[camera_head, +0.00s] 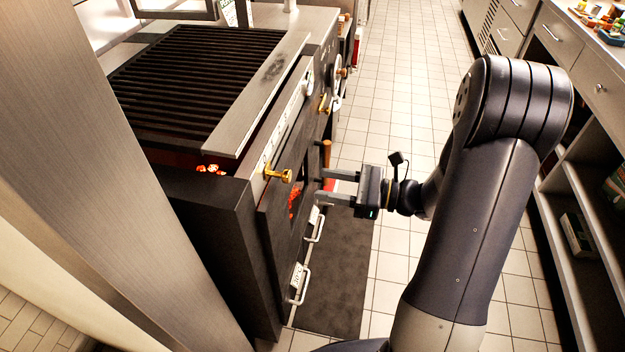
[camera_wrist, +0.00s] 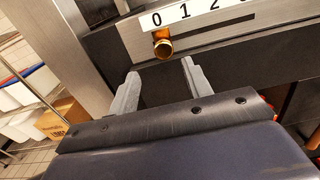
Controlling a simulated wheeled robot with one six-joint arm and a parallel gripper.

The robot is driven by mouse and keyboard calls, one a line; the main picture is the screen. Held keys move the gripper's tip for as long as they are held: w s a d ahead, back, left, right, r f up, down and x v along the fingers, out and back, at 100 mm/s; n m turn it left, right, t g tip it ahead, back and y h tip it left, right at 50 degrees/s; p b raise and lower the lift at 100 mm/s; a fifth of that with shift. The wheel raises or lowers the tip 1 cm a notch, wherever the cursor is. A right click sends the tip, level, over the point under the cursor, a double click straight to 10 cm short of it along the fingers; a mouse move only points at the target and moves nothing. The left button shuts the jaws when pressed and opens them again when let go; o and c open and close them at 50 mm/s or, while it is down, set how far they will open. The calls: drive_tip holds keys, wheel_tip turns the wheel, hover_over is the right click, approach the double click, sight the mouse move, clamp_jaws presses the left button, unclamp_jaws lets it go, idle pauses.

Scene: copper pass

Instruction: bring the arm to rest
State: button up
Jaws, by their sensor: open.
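My gripper (camera_head: 326,187) is open and empty, with its two fingers apart. In the head view it points left at the front of the grill (camera_head: 160,200), level with the oven door. Its fingertips are close to the grill's front; I cannot tell whether they touch it. In the wrist view my gripper (camera_wrist: 158,85) faces the dark front panel, just below a brass knob (camera_wrist: 163,46) and a strip with numbers (camera_wrist: 190,14). My arm reaches in from the lower right of the head view, bent at a high elbow.
A dark mat (camera_head: 338,270) lies on the tiled floor (camera_head: 405,90) before the grill. Door handles (camera_head: 303,285) stick out below. A counter with shelves (camera_head: 585,215) runs along the right. A cardboard box (camera_wrist: 62,118) stands at the wrist view's left. The aisle is clear.

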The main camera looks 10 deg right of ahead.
sight(290, 176)
drive_tip(key=shift+s+d, duration=0.2)
drive_tip(key=shift+d, duration=0.3)
drive_tip(key=shift+a, duration=0.1)
drive_tip(key=x, duration=1)
drive_tip(key=shift+w+a, duration=0.25)
drive_tip(key=shift+a, duration=0.1)
drive_tip(key=shift+w+d, duration=0.1)
drive_tip(key=shift+w+d+f, duration=0.1)
drive_tip(key=shift+w+d, duration=0.1)
drive_tip(key=shift+w, duration=0.2)
drive_tip(key=shift+s, duration=0.1)
